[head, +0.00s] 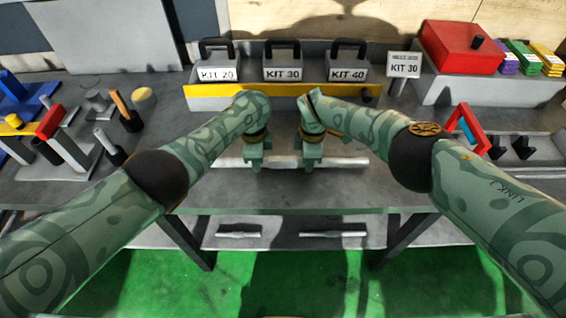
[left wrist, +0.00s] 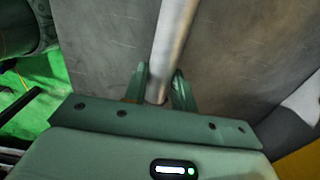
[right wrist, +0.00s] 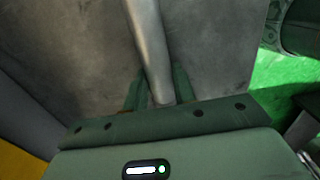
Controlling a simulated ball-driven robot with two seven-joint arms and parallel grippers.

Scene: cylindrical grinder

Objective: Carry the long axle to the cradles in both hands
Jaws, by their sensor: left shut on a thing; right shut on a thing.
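The long axle (head: 345,162) is a pale metal bar lying left to right over the front of the grey bench. My left gripper (head: 254,166) is shut on the axle left of its middle. My right gripper (head: 312,166) is shut on it right of its middle. Both ends stick out past the grippers. The axle runs between the fingers in the left wrist view (left wrist: 172,38) and the right wrist view (right wrist: 148,38). I cannot tell whether it touches the bench. Two small dark notched blocks (head: 523,148) at the right may be the cradles.
A yellow-fronted shelf (head: 215,104) with kit weights stands behind my grippers. Posts and a blue stand (head: 30,95) crowd the left. The bench's front edge (head: 300,210) is close.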

